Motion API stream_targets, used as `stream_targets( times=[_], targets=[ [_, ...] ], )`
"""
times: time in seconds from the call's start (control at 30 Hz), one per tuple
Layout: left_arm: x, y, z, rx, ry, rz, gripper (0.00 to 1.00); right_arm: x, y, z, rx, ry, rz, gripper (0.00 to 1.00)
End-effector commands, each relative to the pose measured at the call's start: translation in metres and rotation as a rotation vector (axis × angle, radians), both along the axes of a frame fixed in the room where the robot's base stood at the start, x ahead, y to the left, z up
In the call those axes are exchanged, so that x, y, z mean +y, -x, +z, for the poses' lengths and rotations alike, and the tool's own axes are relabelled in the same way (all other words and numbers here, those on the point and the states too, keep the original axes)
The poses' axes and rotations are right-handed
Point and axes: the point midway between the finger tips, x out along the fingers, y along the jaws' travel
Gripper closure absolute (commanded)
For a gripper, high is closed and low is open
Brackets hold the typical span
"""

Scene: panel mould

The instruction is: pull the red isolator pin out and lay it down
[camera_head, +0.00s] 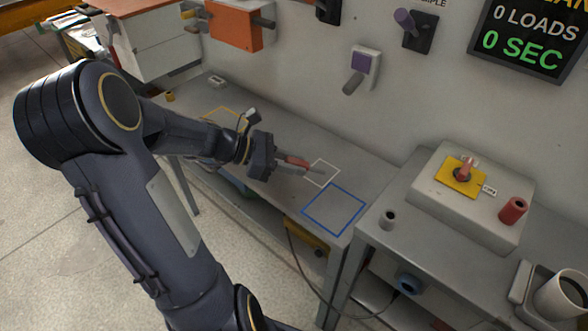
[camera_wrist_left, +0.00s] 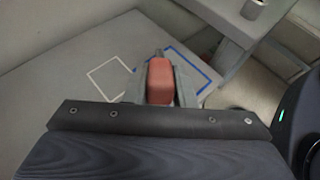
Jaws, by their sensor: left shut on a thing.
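My left gripper (camera_head: 287,162) is shut on the red isolator pin (camera_head: 297,161). The pin has a red grip and a thin grey shaft pointing right, and lies roughly level. It is over the bench, with its shaft across the white outlined square (camera_head: 310,182); I cannot tell whether it touches the bench. My right gripper is not in view.
The blue outlined square (camera_head: 334,209) on the bench is empty. A pale box (camera_head: 470,215) at right bears a yellow plate (camera_head: 448,180) with a reddish fitting and a red cylinder (camera_head: 513,210). Wall switches, including a purple one (camera_head: 364,62), stick out above the bench.

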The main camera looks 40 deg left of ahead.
Motion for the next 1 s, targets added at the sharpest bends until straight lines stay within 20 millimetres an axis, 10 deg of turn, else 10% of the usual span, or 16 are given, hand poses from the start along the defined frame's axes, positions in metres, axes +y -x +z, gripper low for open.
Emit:
stream_targets(
  times=[0.6,1.0],
  targets=[
    [0.000,0.000,-0.070,0.002,-0.002,-0.002,1.00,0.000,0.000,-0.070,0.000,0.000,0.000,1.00],
    [-0.001,0.000,-0.081,0.002,-0.003,-0.004,1.00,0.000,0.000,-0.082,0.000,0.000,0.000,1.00]
  ],
)
